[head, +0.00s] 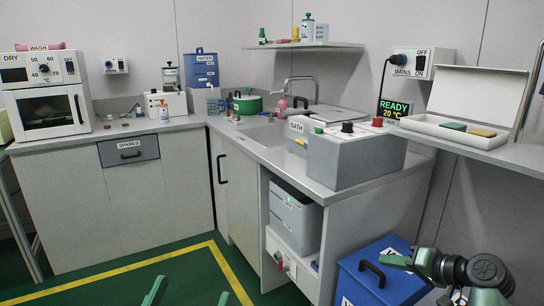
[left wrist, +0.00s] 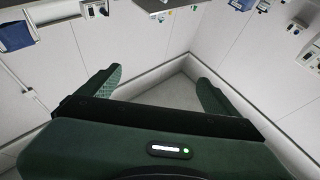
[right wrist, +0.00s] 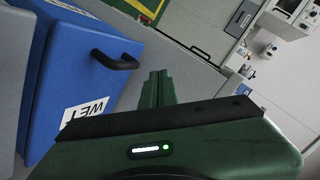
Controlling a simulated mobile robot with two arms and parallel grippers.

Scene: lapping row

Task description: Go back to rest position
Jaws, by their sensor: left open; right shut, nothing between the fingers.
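My left gripper (head: 189,297) shows only as two green fingertips at the bottom edge of the head view. In the left wrist view its fingers (left wrist: 158,88) stand wide apart with nothing between them. My right gripper (head: 398,262) is at the lower right of the head view, in front of the blue bin (head: 352,290). In the right wrist view its fingers (right wrist: 157,88) are together and empty, just right of the blue bin (right wrist: 75,75), which bears a WET label and a black handle. I cannot tell whether they touch it.
The grey bath unit (head: 345,160) stands on the counter corner. A shelf (head: 510,155) with an open white case (head: 465,138) juts out at right, above my right arm. A drawer unit (head: 296,215) sits under the counter. Green floor (head: 130,283) with a yellow line is clear at lower left.

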